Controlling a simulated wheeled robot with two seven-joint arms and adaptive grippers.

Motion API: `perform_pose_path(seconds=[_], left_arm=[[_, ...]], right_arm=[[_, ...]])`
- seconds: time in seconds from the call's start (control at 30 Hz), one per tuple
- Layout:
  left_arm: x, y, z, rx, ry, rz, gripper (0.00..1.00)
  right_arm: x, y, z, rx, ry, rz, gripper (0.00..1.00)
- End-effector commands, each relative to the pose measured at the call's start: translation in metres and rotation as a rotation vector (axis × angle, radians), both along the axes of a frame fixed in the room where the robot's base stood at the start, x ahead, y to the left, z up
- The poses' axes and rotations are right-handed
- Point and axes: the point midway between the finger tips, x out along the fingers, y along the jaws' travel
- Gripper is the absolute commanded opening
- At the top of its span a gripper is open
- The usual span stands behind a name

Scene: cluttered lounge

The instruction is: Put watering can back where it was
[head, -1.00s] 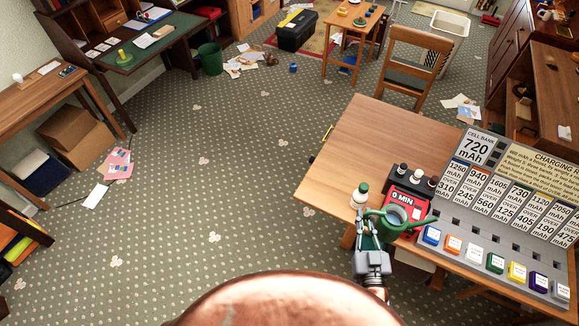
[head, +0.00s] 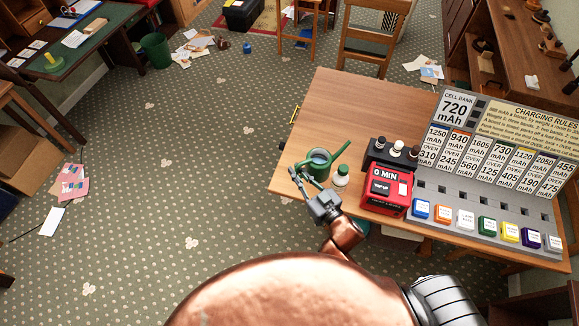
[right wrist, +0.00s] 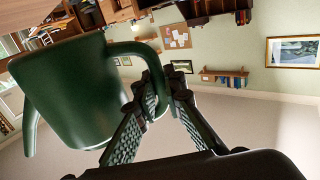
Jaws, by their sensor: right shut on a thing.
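The green watering can (head: 318,160) is at the left part of the wooden table in the head view, its spout pointing up and to the right. My right gripper (head: 303,182) is shut on the can's handle at its near left side. In the right wrist view the can (right wrist: 75,95) fills the left side, and its handle runs between the fingers of my right gripper (right wrist: 165,95). I cannot tell whether the can's base touches the tabletop. My left gripper is not in view.
A white bottle with a green cap (head: 341,177) stands just right of the can. A red timer box (head: 386,190) and a black rack with several bottles (head: 392,152) stand further right, beside the grey charging board (head: 470,205). The far left of the wooden table (head: 340,105) is clear.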

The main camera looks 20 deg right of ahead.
Motion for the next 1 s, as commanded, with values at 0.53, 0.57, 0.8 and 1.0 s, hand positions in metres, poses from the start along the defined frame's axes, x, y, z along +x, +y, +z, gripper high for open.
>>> perform_pose_path(seconds=[0.53, 0.57, 0.8, 1.0], left_arm=[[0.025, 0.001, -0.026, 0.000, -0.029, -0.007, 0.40], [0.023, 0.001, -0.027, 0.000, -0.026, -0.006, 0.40], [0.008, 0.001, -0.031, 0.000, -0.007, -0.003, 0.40], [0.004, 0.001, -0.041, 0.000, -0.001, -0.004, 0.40]], right_arm=[[0.100, 0.018, -0.072, 0.000, -0.003, 0.001, 0.00], [0.102, 0.019, -0.075, 0.000, -0.004, 0.001, 0.00], [0.111, 0.020, -0.085, 0.000, -0.004, 0.001, 0.00], [0.112, 0.020, -0.114, 0.001, -0.002, 0.000, 0.00]])
